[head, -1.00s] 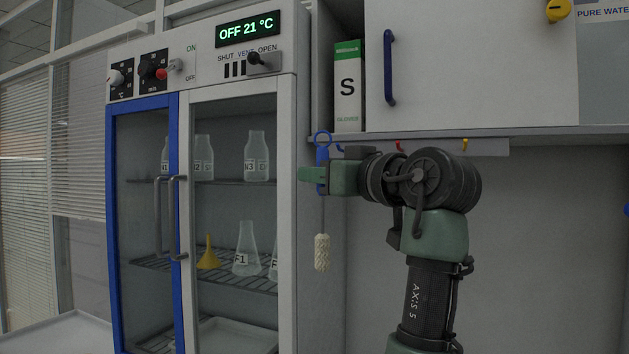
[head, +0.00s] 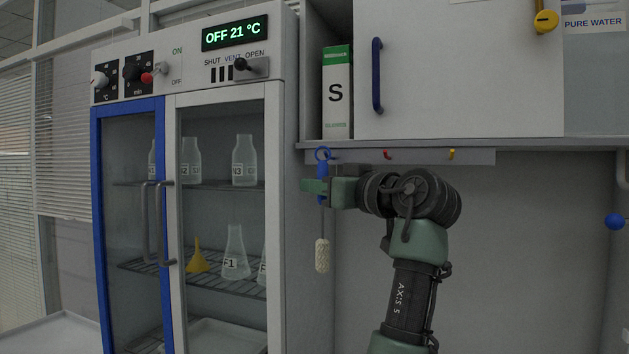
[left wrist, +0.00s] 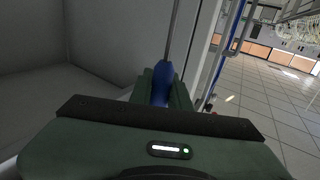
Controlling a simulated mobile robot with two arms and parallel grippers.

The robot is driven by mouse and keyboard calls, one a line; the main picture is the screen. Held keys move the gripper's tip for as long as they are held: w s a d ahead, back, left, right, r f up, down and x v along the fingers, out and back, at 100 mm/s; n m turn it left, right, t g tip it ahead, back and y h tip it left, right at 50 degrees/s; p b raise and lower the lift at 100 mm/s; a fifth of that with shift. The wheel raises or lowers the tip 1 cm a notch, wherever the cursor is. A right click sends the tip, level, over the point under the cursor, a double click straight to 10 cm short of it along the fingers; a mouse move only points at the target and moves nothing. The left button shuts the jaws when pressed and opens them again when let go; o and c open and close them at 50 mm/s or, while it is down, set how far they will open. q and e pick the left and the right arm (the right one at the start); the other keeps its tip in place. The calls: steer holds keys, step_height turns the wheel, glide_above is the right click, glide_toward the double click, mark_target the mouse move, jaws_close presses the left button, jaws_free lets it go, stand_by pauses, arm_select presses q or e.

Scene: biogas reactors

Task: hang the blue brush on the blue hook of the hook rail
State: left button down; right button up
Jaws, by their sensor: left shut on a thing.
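The blue brush has a blue ring (head: 323,154) on top, a blue handle (head: 322,170) and a pale bristle head (head: 322,255) hanging straight down. My left gripper (head: 322,188) is shut on the handle, which also shows between the jaws in the left wrist view (left wrist: 162,85). The hook rail (head: 420,157) runs under the wall cabinet. The blue hook (head: 332,153) is near its left end, with the ring overlapping it in the picture. I cannot tell whether the ring is around the hook or in front of it. My right gripper is not in view.
The red hook (head: 387,154) and yellow hook (head: 451,154) are empty, further right on the rail. A glass-door cabinet (head: 275,200) stands close on the left. A glove box (head: 338,92) sits on the shelf above. The wall below the rail is clear.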

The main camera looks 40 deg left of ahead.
arm_select(q)
steer(key=shift+w+a+f+p, duration=0.2)
steer(key=shift+w+p, duration=0.1)
steer(key=shift+w, duration=0.3)
steer(key=shift+w+a+f+p, duration=0.15)
steer(key=shift+w+p, duration=0.2)
steer(key=shift+w, duration=0.25)
steer(key=shift+w+a+f+p, duration=0.1)
steer(key=shift+w+f+p, duration=0.15)
steer(key=shift+w, duration=0.35)
steer(key=c, duration=1.3)
jaws_free()
steer(key=shift+o, duration=0.2)
steer(key=shift+d, duration=0.1)
